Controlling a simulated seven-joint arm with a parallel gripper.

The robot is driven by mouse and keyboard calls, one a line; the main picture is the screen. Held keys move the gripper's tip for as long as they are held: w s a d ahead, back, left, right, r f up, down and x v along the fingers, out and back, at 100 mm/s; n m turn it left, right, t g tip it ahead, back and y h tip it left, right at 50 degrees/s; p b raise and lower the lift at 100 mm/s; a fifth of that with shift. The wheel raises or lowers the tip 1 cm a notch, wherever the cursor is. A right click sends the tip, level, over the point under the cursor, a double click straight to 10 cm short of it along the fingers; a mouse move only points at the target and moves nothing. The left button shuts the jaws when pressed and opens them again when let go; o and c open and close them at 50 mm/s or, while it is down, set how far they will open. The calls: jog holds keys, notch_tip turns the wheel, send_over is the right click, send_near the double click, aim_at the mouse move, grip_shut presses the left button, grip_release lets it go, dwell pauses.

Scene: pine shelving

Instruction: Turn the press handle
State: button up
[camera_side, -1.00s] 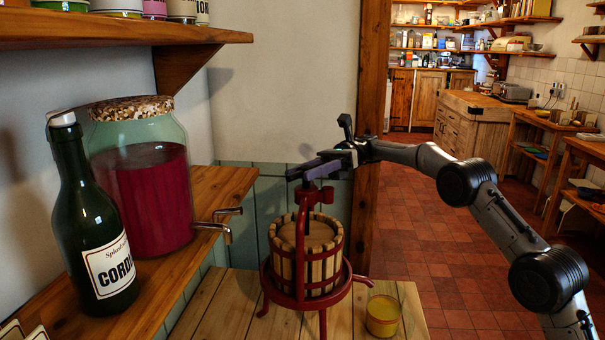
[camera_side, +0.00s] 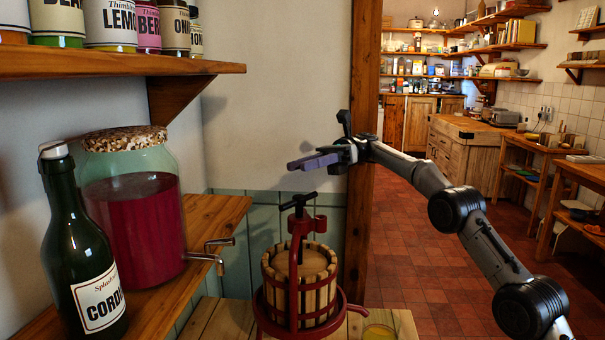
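The fruit press (camera_side: 300,285) stands on a light wooden table, with a red frame and a slatted wooden basket. Its dark T-shaped press handle (camera_side: 298,201) sits at the top of the screw, clear of my gripper. My gripper (camera_side: 312,162) is above the handle, its purple-grey fingers pointing left, with a gap between them and the handle. The fingers overlap from this side, so I cannot tell how far apart they are. Nothing shows held in them. A glass of yellow liquid (camera_side: 380,332) by the press spout is cut off by the bottom edge.
A wooden shelf (camera_side: 215,213) at left holds a dark green cordial bottle (camera_side: 83,245) and a big jar of red liquid (camera_side: 135,220) with a metal tap. An upper shelf (camera_side: 120,66) with several labelled jars juts out at upper left. A wooden post (camera_side: 362,90) stands behind my gripper.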

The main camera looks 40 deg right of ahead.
aim_at(290, 205)
jog(key=shift+d+f, duration=0.1)
jog(key=shift+d, duration=0.25)
jog(key=shift+s+d+f+n+t+h, duration=1.05)
jog(key=shift+d+f+n+t, duration=1.5)
jog(key=shift+d+n, duration=1.95)
jog(key=shift+n+t, duration=0.25)
jog(key=shift+n, duration=0.25)
jog(key=x, duration=1.4)
jog(key=shift+r, duration=0.1)
grip_shut()
